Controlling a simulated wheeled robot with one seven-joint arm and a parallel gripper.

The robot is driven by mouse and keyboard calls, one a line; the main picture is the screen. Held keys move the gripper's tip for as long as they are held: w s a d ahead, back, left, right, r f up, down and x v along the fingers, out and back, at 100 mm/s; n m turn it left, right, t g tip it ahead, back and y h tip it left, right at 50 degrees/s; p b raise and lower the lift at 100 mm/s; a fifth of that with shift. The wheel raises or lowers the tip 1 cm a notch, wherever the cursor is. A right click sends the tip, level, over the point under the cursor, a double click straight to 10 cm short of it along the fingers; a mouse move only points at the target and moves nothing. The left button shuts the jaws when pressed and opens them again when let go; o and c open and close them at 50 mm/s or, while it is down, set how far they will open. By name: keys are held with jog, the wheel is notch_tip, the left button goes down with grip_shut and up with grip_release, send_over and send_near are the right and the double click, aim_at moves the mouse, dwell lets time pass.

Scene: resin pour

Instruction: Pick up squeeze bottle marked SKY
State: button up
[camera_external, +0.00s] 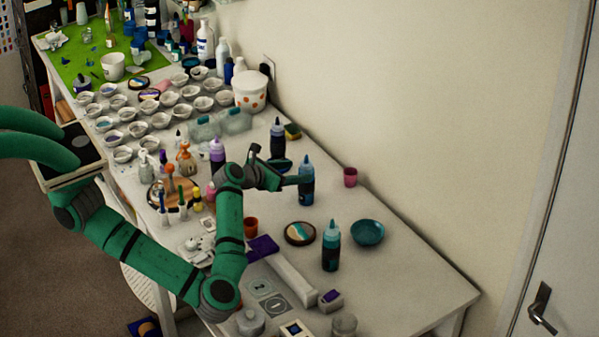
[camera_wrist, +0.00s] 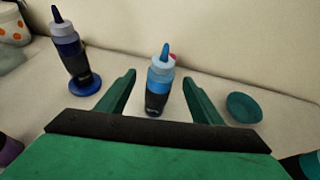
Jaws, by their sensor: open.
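A light-blue squeeze bottle with a dark label (camera_external: 307,187) stands upright on the white table toward the wall. In the wrist view this bottle (camera_wrist: 160,88) appears between the two green fingers. The label text is too small to read, so I cannot confirm it says SKY. My gripper (camera_external: 297,181) is open around or just in front of the bottle, with a finger on either side in the wrist view (camera_wrist: 159,82). I cannot tell whether either finger touches it.
A dark-blue bottle (camera_wrist: 70,48) stands to the left, near a blue disc (camera_wrist: 86,86). A teal bowl (camera_external: 367,233) and teal bottle (camera_external: 331,250) stand to the right. A pink cup (camera_external: 350,177) is behind. The table's right end is clear.

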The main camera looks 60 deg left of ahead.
aim_at(300, 171)
jog(key=x, duration=0.4)
jog(key=shift+w, duration=0.1)
jog(key=shift+x, duration=2.65)
jog(key=shift+d+f, duration=0.15)
jog(key=c, duration=1.3)
